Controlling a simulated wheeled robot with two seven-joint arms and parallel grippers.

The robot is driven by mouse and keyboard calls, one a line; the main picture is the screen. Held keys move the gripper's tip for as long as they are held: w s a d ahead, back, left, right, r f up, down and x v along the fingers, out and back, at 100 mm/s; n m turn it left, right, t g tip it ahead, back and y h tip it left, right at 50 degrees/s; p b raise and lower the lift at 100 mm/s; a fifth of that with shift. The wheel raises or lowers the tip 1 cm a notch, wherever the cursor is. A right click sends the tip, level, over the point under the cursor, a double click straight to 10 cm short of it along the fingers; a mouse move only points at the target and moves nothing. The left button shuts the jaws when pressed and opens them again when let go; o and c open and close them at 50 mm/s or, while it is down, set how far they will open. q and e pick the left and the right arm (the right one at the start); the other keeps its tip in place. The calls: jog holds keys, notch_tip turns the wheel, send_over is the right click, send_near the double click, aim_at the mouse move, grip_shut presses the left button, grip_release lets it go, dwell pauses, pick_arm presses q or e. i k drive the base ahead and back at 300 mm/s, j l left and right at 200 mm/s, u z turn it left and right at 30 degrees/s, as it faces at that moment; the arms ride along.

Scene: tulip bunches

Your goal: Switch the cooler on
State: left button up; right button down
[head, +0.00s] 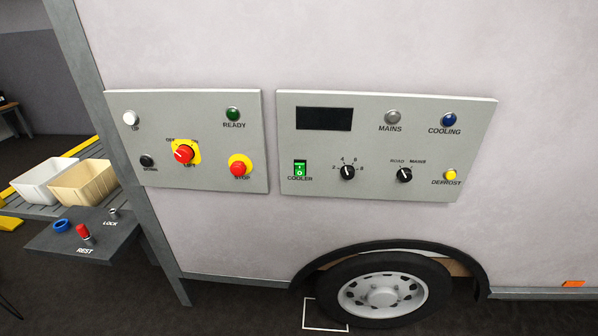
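The cooler switch (300,168) is a small green rocker with white marks, above the label COOLER. It sits at the lower left of the right grey panel (375,187). That panel also holds a dark blank display (324,118), a grey MAINS lamp (393,117) and a blue COOLING lamp (448,120). It has a numbered black knob (347,172), a ROAD/MAINS selector (404,174) and a yellow DEFROST button (450,175). Whether the lamps are lit is hard to tell. Neither of my grippers shows in the head view.
A left panel (215,182) carries a red lift switch (183,153), a red STOP button (238,169) and a green READY lamp (233,114). A REST shelf (60,243) and two bins (84,187) stand at left. A wheel (383,291) is below.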

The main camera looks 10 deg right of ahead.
aim_at(300, 167)
jog(key=l+u, duration=0.15)
jog(key=u, duration=1.65)
jog(key=k+l, duration=0.35)
jog(key=k, duration=0.15)
jog(key=k+l, duration=0.35)
jog(key=k, duration=0.15)
